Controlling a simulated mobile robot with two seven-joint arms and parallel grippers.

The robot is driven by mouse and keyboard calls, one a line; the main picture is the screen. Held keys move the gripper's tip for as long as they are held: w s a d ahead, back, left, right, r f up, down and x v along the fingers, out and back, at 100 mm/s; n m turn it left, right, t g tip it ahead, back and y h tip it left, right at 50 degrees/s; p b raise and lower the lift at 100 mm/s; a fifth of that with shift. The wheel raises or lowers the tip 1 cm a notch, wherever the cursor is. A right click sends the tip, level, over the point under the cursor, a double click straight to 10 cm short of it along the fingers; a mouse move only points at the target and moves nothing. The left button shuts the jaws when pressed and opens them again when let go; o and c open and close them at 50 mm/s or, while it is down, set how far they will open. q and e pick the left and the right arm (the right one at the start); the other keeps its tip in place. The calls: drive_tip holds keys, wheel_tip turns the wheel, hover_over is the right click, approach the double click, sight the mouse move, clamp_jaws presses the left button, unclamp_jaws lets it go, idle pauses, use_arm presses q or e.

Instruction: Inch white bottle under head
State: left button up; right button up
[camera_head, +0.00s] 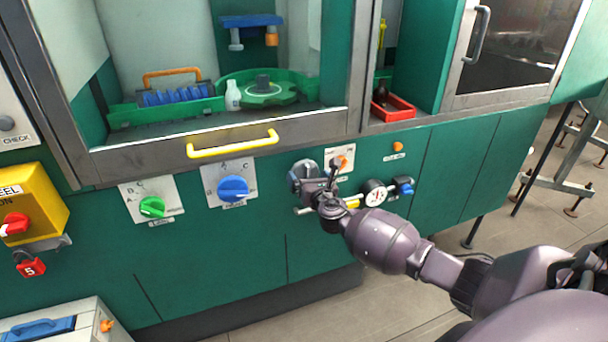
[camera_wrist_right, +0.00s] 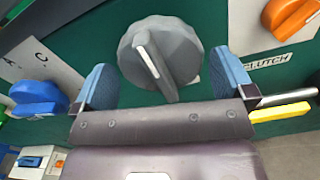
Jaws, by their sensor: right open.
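A small white bottle (camera_head: 233,95) stands upright inside the cabinet, just left of a green round turntable (camera_head: 262,97). My right gripper (camera_head: 312,178) is at the panel below the cabinet, in front of a grey round knob (camera_wrist_right: 160,55). In the right wrist view the two blue fingertips of my right gripper (camera_wrist_right: 165,85) are apart, one on each side of the knob; I cannot tell whether they touch it. My left gripper is out of view.
A blue dial (camera_head: 233,189) and a green dial (camera_head: 152,207) sit left of the grey knob. An orange switch (camera_head: 341,163), a gauge (camera_head: 376,193) and a yellow handle (camera_head: 233,144) are close by. A red tray (camera_head: 392,108) stands in the right compartment.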

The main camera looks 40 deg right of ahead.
drive_tip(key=shift+x, duration=1)
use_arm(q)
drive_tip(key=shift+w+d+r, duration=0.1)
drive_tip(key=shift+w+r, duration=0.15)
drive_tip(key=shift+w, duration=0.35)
use_arm(e)
drive_tip(key=shift+w+d, duration=0.1)
drive_tip(key=shift+w, duration=0.4)
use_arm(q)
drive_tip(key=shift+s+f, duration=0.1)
use_arm(e)
drive_tip(key=shift+c, duration=0.5)
drive_tip(key=c, duration=0.5)
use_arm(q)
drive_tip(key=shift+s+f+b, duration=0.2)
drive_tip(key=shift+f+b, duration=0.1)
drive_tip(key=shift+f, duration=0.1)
